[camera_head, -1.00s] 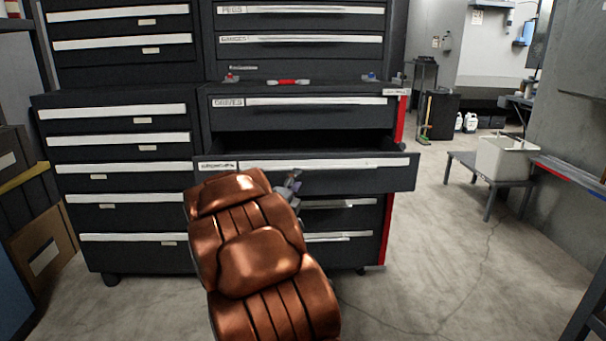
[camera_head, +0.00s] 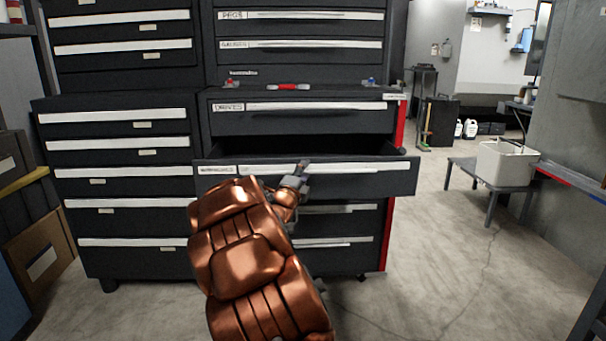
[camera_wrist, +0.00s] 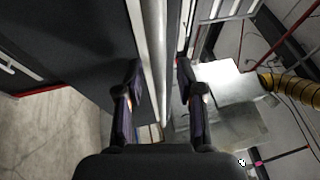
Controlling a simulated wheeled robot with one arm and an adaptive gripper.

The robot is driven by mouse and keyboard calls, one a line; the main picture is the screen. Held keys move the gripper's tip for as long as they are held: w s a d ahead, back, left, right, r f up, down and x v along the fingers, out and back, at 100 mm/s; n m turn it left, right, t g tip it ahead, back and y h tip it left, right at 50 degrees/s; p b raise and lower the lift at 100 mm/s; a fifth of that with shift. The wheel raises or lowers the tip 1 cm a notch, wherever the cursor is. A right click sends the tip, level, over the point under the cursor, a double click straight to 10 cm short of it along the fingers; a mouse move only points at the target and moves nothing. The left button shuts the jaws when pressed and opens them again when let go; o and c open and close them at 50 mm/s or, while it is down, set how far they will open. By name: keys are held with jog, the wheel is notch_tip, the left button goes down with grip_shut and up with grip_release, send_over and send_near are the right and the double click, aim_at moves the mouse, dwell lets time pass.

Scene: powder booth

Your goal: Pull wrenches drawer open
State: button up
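In the head view a black drawer (camera_head: 340,181) stands pulled out of the right-hand cabinet, with a dark gap above it. Its white label is too blurred to read surely. A pale handle strip (camera_head: 350,167) runs along its top edge. My gripper (camera_head: 302,170) is at the middle of that strip, partly hidden by my copper-coloured arm. In the wrist view my gripper (camera_wrist: 158,82) has its two dark fingers apart, one on each side of a pale strip (camera_wrist: 154,45). I see space beside the fingers, and cannot tell whether either touches the strip.
A closed drawer (camera_head: 300,121) sits above the open one, and more closed drawers are below. Another drawer cabinet (camera_head: 115,160) adjoins on the left. A low bench with a white bin (camera_head: 505,163) stands at the right. The floor (camera_head: 430,250) between is clear.

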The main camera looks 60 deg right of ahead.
grip_shut()
dwell(0.6)
jog(key=shift+s+a+b, duration=0.5)
jog(key=shift+s+a, duration=0.35)
jog(key=shift+a, duration=0.2)
jog(key=shift+s+a+b, duration=0.45)
jog(key=shift+s+a, duration=0.4)
jog(key=shift+a, duration=0.15)
grip_release()
